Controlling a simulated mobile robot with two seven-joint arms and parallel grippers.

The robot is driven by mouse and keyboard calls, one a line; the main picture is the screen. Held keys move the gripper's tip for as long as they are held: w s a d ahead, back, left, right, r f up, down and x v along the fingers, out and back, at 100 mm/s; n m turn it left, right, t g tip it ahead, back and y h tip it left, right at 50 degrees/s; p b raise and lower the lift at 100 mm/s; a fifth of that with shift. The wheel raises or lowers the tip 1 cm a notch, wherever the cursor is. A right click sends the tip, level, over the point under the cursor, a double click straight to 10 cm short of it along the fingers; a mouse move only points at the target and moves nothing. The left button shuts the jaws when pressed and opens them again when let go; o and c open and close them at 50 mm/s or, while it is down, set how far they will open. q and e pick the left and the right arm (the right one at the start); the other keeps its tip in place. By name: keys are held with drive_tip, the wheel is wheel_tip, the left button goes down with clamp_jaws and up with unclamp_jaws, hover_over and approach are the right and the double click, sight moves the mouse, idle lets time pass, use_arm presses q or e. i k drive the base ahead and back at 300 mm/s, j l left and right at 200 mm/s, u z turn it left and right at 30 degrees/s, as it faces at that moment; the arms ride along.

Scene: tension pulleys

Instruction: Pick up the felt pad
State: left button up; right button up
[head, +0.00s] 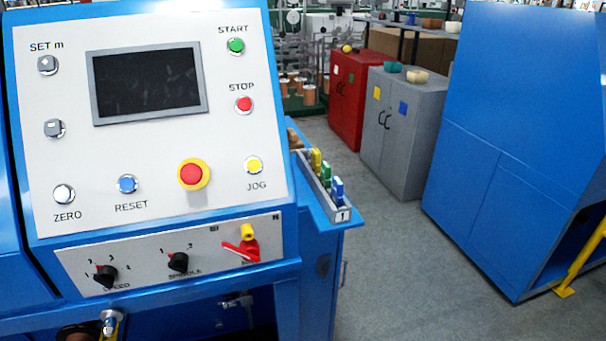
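I cannot make out a felt pad for certain in the head view. A narrow grey tray (325,196) marked 1 sits on a blue side shelf (352,218) at the right of the control panel. It holds small yellow (316,160), green (326,174) and blue (338,190) pieces, too small to identify. Brown items (294,138) show behind the tray, partly hidden by the panel. Neither of my grippers is in view.
The blue machine's white control panel (150,213) with screen, buttons and switches fills the left. A red cabinet (349,95), a grey cabinet (402,145) and a large blue housing (510,130) stand to the right. Grey floor (400,270) between them is clear.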

sight(295, 143)
drive_tip(key=i+l+z, duration=0.85)
drive_tip(key=i+z, duration=0.65)
drive_tip(key=i+u, duration=0.4)
drive_tip(key=i+l+u, duration=0.4)
drive_tip(key=i, duration=0.2)
drive_tip(key=i+u, duration=0.25)
drive_tip(key=u, duration=0.2)
drive_tip(key=i+u, duration=0.2)
drive_tip(key=u, duration=0.3)
drive_tip(key=i+l+u, duration=0.15)
drive_tip(key=u, duration=0.3)
drive_tip(key=i+l+u, duration=0.25)
drive_tip(key=u, duration=0.25)
drive_tip(key=i+l+u, duration=0.15)
drive_tip(key=u, duration=0.3)
drive_tip(key=l, duration=0.1)
